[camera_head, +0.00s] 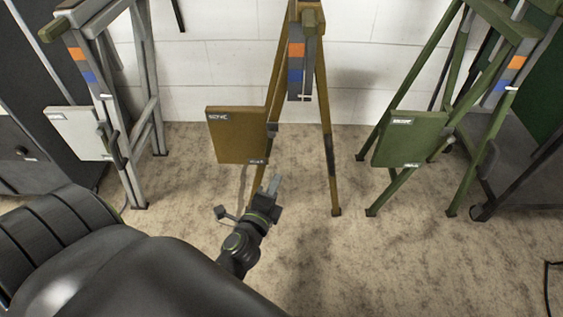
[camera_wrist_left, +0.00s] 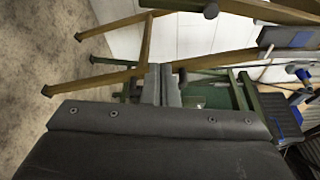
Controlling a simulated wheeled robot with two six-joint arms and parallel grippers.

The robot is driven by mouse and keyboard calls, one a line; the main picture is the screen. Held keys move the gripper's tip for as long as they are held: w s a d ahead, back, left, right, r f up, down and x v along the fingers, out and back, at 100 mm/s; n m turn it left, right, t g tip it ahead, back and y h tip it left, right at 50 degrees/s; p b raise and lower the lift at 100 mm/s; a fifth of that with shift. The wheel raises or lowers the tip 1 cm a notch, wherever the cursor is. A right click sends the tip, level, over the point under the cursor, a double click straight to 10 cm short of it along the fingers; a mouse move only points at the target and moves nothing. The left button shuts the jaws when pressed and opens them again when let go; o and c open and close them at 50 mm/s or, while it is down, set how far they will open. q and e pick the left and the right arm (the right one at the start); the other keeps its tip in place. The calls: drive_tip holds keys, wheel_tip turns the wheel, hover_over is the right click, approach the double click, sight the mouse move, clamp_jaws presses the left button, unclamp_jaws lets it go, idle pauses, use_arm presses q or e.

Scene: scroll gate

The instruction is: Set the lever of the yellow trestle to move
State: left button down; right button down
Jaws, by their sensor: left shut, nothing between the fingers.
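The yellow trestle (camera_head: 322,130) stands in the middle of the head view against the wall, brownish yellow. Its square plate (camera_head: 236,138) has a small label at the top and another at the bottom, too small to read surely. A small dark piece, perhaps the lever (camera_head: 272,130), sits at the plate's right edge; its setting cannot be told. My left gripper (camera_head: 271,182) is shut and empty, just below the plate and in front of the trestle. In the left wrist view, its shut fingers (camera_wrist_left: 162,72) point towards the trestle's yellow bars (camera_wrist_left: 146,42); contact cannot be told.
A grey-white trestle (camera_head: 142,95) stands at the left and a green trestle (camera_head: 398,138) at the right, each with a similar plate. A dark cabinet (camera_head: 30,130) is at far left. Carpet between the trestles is clear.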

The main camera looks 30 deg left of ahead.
sight(270, 143)
idle(0.3)
use_arm(q)
drive_tip(key=r+x, duration=0.1)
drive_tip(key=x, duration=0.9)
drive_tip(key=s+a, duration=0.2)
drive_tip(key=a, duration=0.1)
drive_tip(key=shift+s+a+f, duration=0.1)
drive_tip(key=shift+a+f, duration=0.05)
drive_tip(key=shift+a, duration=0.05)
drive_tip(key=shift+s+a+m+p, duration=0.1)
drive_tip(key=shift+a+m+p, duration=0.15)
drive_tip(key=shift+p, duration=0.2)
